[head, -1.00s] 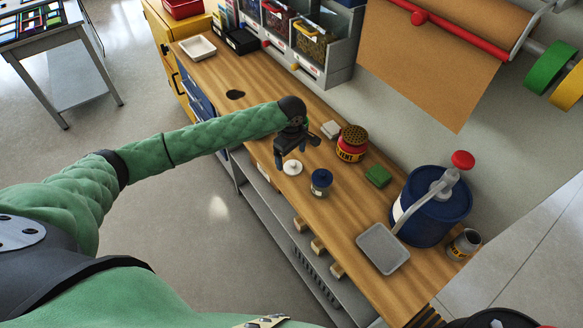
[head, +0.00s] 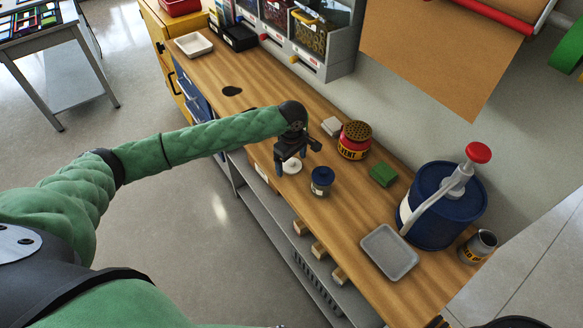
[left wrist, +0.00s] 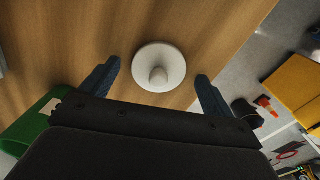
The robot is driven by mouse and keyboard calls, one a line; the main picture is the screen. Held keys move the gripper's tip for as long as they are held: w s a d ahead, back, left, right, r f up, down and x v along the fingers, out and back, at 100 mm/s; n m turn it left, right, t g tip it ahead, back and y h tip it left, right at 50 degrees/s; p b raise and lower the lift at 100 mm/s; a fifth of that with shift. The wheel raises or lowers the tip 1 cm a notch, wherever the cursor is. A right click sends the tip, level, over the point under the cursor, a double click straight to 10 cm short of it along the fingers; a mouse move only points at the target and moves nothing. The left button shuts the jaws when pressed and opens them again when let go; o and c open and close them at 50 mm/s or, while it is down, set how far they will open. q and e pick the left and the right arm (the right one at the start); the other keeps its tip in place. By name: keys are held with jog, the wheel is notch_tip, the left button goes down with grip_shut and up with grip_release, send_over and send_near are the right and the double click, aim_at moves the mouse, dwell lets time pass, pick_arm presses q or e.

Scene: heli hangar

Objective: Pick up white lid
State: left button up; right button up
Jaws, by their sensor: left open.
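The white lid (head: 292,167) lies flat on the wooden workbench, close to its front edge. It is a round disc with a raised knob at its centre. In the left wrist view the lid (left wrist: 159,68) shows whole, between and just beyond the two blue fingertips. My left gripper (head: 291,165) is open above the lid, pointing down, with a finger to either side. The left wrist view shows the open, empty jaws (left wrist: 157,82). Nothing of the lid looks held. My right gripper is not in view.
A blue-lidded jar (head: 322,181) stands close right of the lid. Behind are a red tin (head: 355,140), a white block (head: 331,126) and a green block (head: 383,174). A grey tray (head: 389,252) and a blue drum (head: 443,205) stand farther right. The bench (head: 262,92) is mostly clear left.

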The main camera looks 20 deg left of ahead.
pick_arm(q)
jog(key=shift+w+f, duration=0.1)
jog(key=c, duration=1)
jog(key=shift+c, duration=0.2)
